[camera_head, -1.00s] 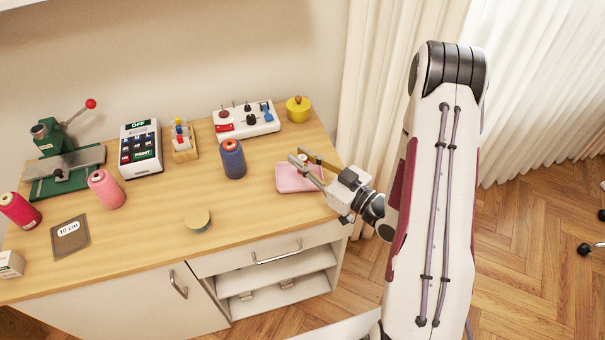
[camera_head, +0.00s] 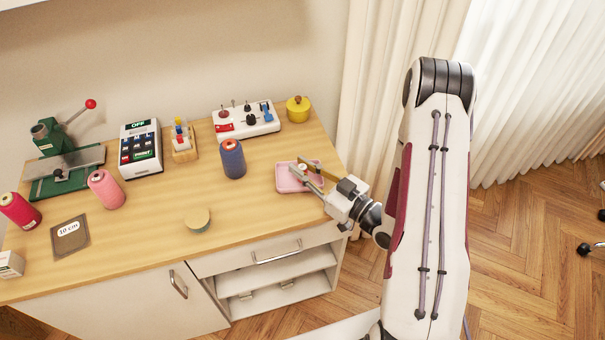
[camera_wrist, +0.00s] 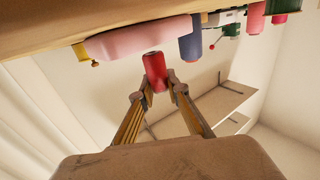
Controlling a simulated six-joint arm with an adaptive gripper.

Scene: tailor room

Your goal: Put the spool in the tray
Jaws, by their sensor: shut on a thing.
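A small red spool (camera_wrist: 154,66) is between the fingertips of my gripper (camera_wrist: 155,82) in the wrist view. My gripper is shut on it. In the head view, my gripper (camera_head: 298,166) is over the pink tray (camera_head: 284,184) near the right end of the table, and the fingers hide most of the spool. The tray also shows in the wrist view (camera_wrist: 130,41), beyond the spool. I cannot tell whether the spool touches the tray.
A blue thread cone (camera_head: 232,160) stands left of the tray. A yellow pot (camera_head: 298,110) and a white switch panel (camera_head: 262,124) stand behind it. A round tan disc (camera_head: 197,219) lies front left. The table between cone and disc is clear.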

